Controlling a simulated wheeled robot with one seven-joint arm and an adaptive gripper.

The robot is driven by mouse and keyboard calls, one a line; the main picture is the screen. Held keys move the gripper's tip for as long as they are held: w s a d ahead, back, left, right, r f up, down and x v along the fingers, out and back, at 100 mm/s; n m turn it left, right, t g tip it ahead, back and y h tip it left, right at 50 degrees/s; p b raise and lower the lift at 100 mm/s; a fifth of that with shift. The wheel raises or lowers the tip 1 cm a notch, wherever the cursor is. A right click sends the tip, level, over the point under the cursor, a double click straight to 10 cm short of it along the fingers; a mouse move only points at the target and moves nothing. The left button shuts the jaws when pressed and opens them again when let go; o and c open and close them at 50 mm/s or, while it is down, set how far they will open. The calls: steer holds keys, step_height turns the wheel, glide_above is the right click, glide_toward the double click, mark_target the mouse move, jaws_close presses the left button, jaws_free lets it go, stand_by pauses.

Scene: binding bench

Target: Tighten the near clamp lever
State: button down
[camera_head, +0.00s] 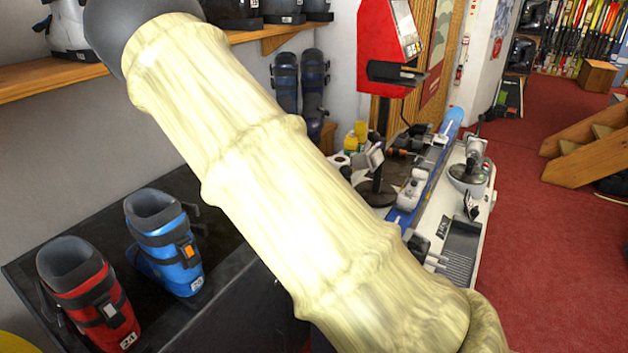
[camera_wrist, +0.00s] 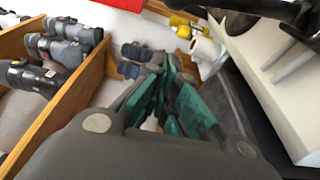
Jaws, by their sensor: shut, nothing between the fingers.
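The bench (camera_head: 462,268) is at the right of centre in the head view, with a blue ski (camera_head: 447,130) along it. A pale clamp-like part (camera_head: 412,188) sits at the ski's nearer visible stretch; I cannot make out its lever. My cream-sleeved arm crosses the head view and hides the bench's left and near parts. My gripper is not visible there. In the wrist view my gripper (camera_wrist: 165,105) has teal fingers, shut and empty. It appears apart from the bench top, and no clamp lever can be told in that view.
A red machine (camera_head: 383,45) stands behind the bench. A grey device on a round base (camera_head: 470,165) stands on its right side. Red boot (camera_head: 85,290) and blue boot (camera_head: 165,240) stand on a dark surface at left. Red carpet (camera_head: 545,240) is open at right.

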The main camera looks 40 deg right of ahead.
steer(key=w+a+r+m+g+h+b, duration=0.1)
steer(key=w+a+m+g+h+b, duration=0.15)
steer(key=a+m+g+b, duration=0.35)
steer(key=s+d+n+t+p, duration=0.1)
steer(key=d, duration=1.1)
steer(key=shift+d+p, duration=0.35)
steer(key=shift+s+a, duration=0.1)
stand_by(0.4)
